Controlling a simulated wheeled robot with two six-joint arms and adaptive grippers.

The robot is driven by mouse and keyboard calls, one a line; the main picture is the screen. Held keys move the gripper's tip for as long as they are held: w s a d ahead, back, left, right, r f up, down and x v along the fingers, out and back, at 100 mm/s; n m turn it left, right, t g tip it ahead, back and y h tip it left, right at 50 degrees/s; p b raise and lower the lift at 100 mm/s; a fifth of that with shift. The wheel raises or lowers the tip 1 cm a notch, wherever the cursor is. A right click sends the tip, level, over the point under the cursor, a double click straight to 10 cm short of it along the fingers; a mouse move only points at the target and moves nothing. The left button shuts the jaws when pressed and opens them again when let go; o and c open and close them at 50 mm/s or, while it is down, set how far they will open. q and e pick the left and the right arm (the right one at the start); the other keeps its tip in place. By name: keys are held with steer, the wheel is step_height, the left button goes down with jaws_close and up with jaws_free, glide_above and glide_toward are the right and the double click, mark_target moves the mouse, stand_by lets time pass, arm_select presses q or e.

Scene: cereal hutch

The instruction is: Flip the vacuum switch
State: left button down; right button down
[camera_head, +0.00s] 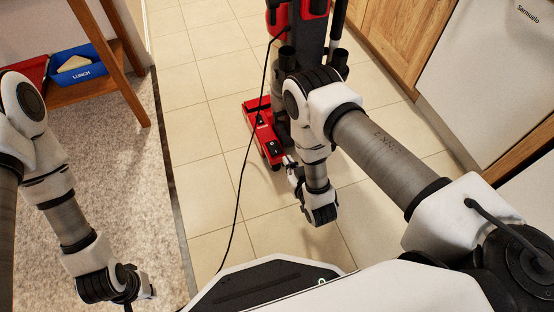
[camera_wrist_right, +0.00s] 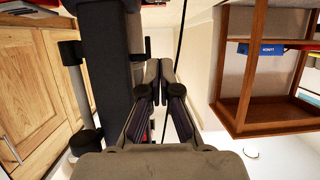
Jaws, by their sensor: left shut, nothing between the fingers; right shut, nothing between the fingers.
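The vacuum (camera_head: 310,30) stands upright on the tiles, with a dark and red body and a red base (camera_head: 257,112). The base has a small black patch with a light mark (camera_head: 271,147); I cannot tell whether this is the switch. My right gripper (camera_head: 289,162) is shut and empty, with its tips close to the base's near right side; contact cannot be told. In the right wrist view its fingers (camera_wrist_right: 160,72) are together, beside the vacuum's dark body (camera_wrist_right: 103,55). My left gripper (camera_head: 146,291) is shut and empty at the lower left, far from the vacuum.
A black cord (camera_head: 241,180) runs down past the vacuum base across the tiles. A wooden stand (camera_head: 122,55) with a blue lunch box (camera_head: 80,72) and a red tray is at the upper left. Wooden cabinets (camera_head: 395,30) and a white appliance (camera_head: 490,70) line the right.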

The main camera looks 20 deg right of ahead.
steer(key=shift+r, duration=0.15)
steer(key=b, duration=0.6)
glide_above(274, 147)
steer(key=s, duration=0.4)
step_height(274, 147, down, 4)
steer(key=shift+w+d+f, duration=0.1)
steer(key=shift+w+f, duration=0.05)
steer(key=f+b, duration=0.1)
steer(key=f, duration=0.2)
steer(key=shift+s+b, duration=0.3)
steer(key=shift+b, duration=0.1)
steer(key=shift+f, duration=0.2)
steer(key=shift+s, duration=0.1)
